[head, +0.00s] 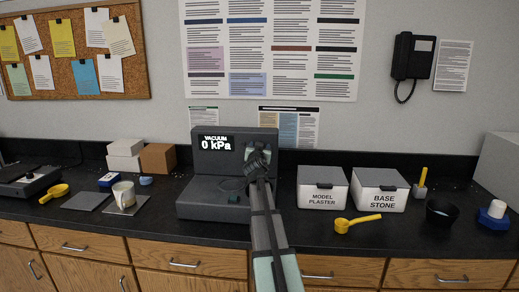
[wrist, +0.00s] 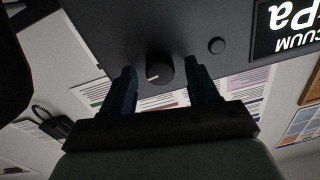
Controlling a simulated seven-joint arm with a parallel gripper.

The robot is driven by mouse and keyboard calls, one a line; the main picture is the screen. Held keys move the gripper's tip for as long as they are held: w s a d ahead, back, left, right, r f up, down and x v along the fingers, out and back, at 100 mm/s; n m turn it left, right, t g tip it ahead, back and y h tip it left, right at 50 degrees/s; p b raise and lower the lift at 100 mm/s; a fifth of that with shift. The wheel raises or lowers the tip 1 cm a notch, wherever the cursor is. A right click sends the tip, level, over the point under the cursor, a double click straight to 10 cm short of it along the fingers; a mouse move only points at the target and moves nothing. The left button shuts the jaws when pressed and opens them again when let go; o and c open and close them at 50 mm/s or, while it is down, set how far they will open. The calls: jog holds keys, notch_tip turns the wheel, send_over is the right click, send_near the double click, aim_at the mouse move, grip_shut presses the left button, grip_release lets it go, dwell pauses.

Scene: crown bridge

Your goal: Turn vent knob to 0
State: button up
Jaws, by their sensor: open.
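The grey vacuum unit (head: 187,196) stands on the black counter, and its display (head: 217,143) reads "VACUUM 0 kPa". In the wrist view the dark round vent knob (wrist: 159,71) has a pale pointer line and sits on the unit's front panel (wrist: 110,30). My gripper (wrist: 160,78) is open, with one finger on each side of the knob and gaps visible between them. I cannot tell how deep the fingertips reach along the knob. In the head view my gripper (head: 259,155) is at the panel's right part and hides the knob.
Model plaster (head: 322,191) and base stone (head: 379,193) boxes stand right of the unit, with a yellow scoop (head: 357,222) in front. A cup (head: 124,194) stands on the left.

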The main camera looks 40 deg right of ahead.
jog(key=v, duration=1.4)
jog(key=w+d+m, duration=0.2)
jog(key=w+d, duration=0.1)
jog(key=w+d+m, duration=0.2)
jog(key=w+d, duration=0.1)
jog(key=w+d+m, duration=0.1)
jog(key=w+d, duration=0.2)
jog(key=w, duration=0.1)
jog(key=shift+d+m, duration=0.15)
jog(key=shift+m, duration=0.25)
dwell(0.5)
jog(key=shift+s, duration=0.1)
jog(key=shift+c, duration=0.3)
